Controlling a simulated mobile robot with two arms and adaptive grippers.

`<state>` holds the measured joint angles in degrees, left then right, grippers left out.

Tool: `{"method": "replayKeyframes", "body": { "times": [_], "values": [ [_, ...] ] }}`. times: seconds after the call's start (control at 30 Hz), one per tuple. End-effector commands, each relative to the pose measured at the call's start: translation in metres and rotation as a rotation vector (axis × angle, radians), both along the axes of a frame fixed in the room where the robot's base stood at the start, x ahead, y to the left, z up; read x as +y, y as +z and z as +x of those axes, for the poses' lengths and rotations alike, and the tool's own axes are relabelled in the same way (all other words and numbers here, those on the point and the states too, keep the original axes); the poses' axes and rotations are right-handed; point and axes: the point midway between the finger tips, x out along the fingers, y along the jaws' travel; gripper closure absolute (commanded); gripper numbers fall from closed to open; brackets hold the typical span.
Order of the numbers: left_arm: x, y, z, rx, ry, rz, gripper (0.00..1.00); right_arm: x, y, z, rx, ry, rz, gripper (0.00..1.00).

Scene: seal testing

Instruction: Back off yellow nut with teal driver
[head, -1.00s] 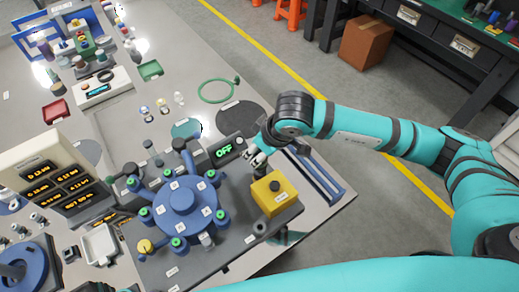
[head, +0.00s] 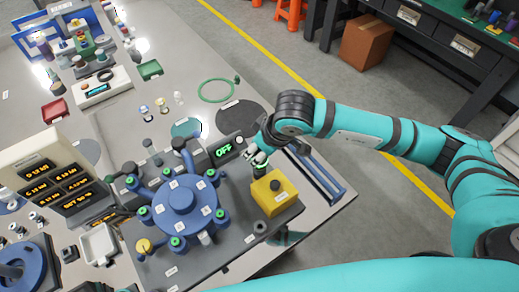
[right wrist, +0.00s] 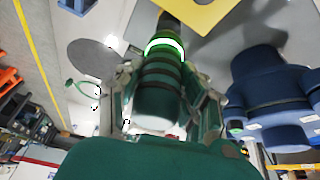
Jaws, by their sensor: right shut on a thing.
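The teal driver (right wrist: 160,85) is a dark green ribbed cylinder with a glowing green-white ring. My right gripper (right wrist: 165,95) is shut around it, its fingers on both sides; in the head view the gripper (head: 258,163) is small, above the yellow button block. The driver's far tip is dark and partly out of clear sight. The yellow nut (head: 144,246) sits at the lower left of the blue round fixture (head: 183,207), apart from the right gripper, which is on the fixture's other side. My left gripper is not in view.
The yellow button block (head: 274,191) stands close to the right gripper; its yellow face (right wrist: 200,12) shows in the wrist view. An OFF display (head: 222,151) is to its left. Green-capped posts surround the fixture. Readout panels (head: 55,175) stand left. The table's right edge is near.

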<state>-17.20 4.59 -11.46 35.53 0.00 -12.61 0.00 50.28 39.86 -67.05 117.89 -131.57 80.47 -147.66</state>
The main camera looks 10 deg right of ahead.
Motion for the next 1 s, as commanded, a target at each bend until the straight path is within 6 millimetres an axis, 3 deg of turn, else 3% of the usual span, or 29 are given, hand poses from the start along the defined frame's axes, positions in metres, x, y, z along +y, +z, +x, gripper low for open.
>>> {"method": "replayKeyframes", "body": {
  "times": [1.0],
  "values": [
    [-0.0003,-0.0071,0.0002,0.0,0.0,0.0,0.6,-0.0023,-0.0081,-0.004,0.019,-0.002,-0.01,1.0]
  ]
}}
